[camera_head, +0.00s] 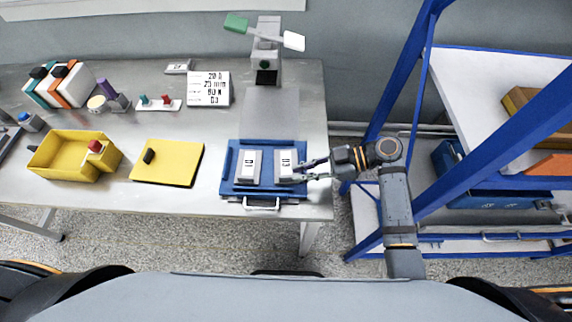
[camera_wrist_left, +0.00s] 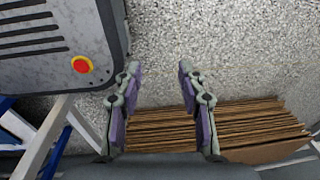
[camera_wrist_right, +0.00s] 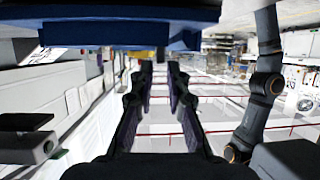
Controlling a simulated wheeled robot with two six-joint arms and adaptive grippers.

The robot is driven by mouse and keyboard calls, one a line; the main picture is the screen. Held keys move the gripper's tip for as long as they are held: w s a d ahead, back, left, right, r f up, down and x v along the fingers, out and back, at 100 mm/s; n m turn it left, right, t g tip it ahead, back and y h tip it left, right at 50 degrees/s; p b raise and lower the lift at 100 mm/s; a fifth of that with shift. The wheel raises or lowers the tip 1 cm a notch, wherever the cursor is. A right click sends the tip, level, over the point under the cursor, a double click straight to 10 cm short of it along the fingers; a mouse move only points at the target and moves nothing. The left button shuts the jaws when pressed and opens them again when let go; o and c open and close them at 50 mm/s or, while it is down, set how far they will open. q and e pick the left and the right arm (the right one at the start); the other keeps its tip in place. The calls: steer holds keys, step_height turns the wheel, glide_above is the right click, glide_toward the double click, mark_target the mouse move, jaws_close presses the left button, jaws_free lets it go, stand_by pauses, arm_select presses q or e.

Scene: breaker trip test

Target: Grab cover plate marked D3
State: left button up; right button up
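The cover plate marked D3 (camera_head: 286,167) is a light grey block standing on the right half of the blue tray (camera_head: 226,184). A similar plate marked D1 (camera_head: 247,168) stands to its left. My right gripper (camera_head: 301,170) reaches in from the right, its fingertips close to the right side of D3; I cannot tell whether they touch it. In the right wrist view its fingers (camera_wrist_right: 161,75) are apart with no plate visible between them, and a blue edge (camera_wrist_right: 130,35) lies above. My left gripper (camera_wrist_left: 157,72) is open and empty above the speckled floor.
A yellow pad (camera_head: 170,168) and a yellow bin (camera_head: 62,170) lie left of the tray. A test stand (camera_head: 266,55) and a printed sign (camera_head: 208,89) are behind. A blue-framed shelf (camera_head: 470,190) stands right of the table. Cardboard (camera_wrist_left: 230,125) lies below my left gripper.

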mark_target(287, 176)
steer(key=p+x, duration=0.1)
steer(key=x, duration=0.3)
steer(key=shift+a+f, duration=0.2)
steer(key=shift+a, duration=0.1)
steer(key=shift+f, duration=0.1)
jaws_close()
arm_select(q)
steer(key=shift+w+r, duration=0.9)
steer(key=shift+w, duration=0.05)
steer(key=shift+f, duration=0.45)
arm_select(e)
step_height(287, 176, up, 10)
steer(key=shift+r, duration=0.1)
